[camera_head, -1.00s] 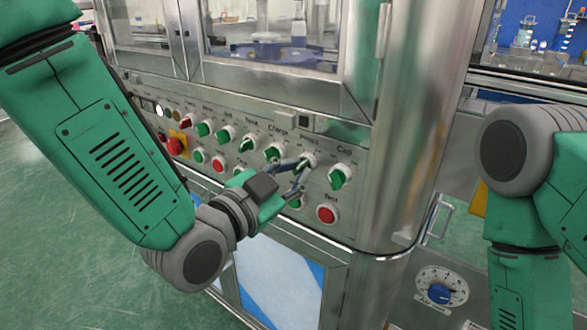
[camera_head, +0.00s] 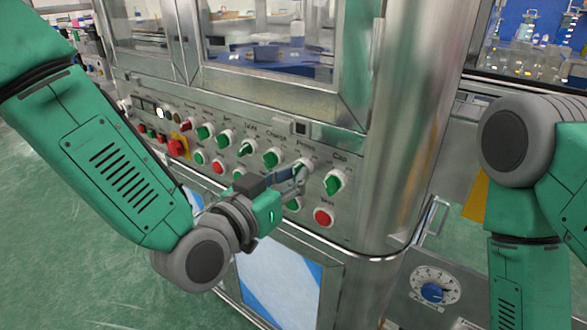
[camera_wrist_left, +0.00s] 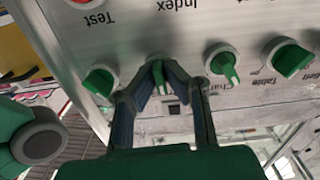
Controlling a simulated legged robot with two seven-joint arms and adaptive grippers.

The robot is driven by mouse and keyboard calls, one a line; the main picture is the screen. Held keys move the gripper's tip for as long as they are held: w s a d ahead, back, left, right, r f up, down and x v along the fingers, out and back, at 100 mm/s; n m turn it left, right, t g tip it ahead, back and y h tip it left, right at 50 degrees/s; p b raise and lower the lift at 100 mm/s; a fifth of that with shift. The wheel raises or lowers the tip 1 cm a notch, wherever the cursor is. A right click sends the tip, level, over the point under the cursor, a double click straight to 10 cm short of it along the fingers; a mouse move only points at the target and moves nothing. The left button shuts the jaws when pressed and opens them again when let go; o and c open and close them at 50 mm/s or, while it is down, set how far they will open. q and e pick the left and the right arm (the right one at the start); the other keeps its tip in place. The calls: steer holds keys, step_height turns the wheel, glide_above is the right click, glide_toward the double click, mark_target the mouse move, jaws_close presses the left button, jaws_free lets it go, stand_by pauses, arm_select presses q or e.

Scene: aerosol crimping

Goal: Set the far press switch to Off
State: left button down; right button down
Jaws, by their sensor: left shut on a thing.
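The switch with a green handle (camera_wrist_left: 157,72) sits second from the right in the upper row of the steel panel. In the head view its pale collar (camera_head: 306,163) shows and its handle is mostly covered by my fingers. The label above it is too blurred to read surely. My left gripper (camera_head: 297,176) reaches the panel from the lower left. In the left wrist view its two dark fingertips (camera_wrist_left: 160,70) close on both sides of the handle, which lies between them. My right arm shows at the right edge; its gripper is out of view.
A green Cap switch (camera_head: 334,182) is just right of the held one. Several green switches, such as this one (camera_head: 271,158), run left. A red button (camera_head: 323,217) is below. A red emergency knob (camera_head: 177,146) sits further left. A blue dial (camera_head: 434,292) is at lower right.

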arm_select(q)
steer(key=n, duration=0.1)
steer(key=n+p, duration=0.1)
steer(key=n, duration=0.3)
steer(key=shift+w+r+p, duration=0.25)
steer(key=shift+r+p, duration=0.05)
steer(key=shift+r, duration=0.05)
steer(key=shift+n, duration=0.3)
steer(key=c, duration=1.7)
jaws_free()
steer(key=shift+f, duration=0.1)
steer(key=shift+s+f, duration=0.15)
steer(key=shift+s+a, duration=0.25)
steer(key=shift+s, duration=0.05)
steer(key=v, duration=0.6)
steer(key=shift+s+a, duration=0.15)
steer(key=shift+a, duration=0.1)
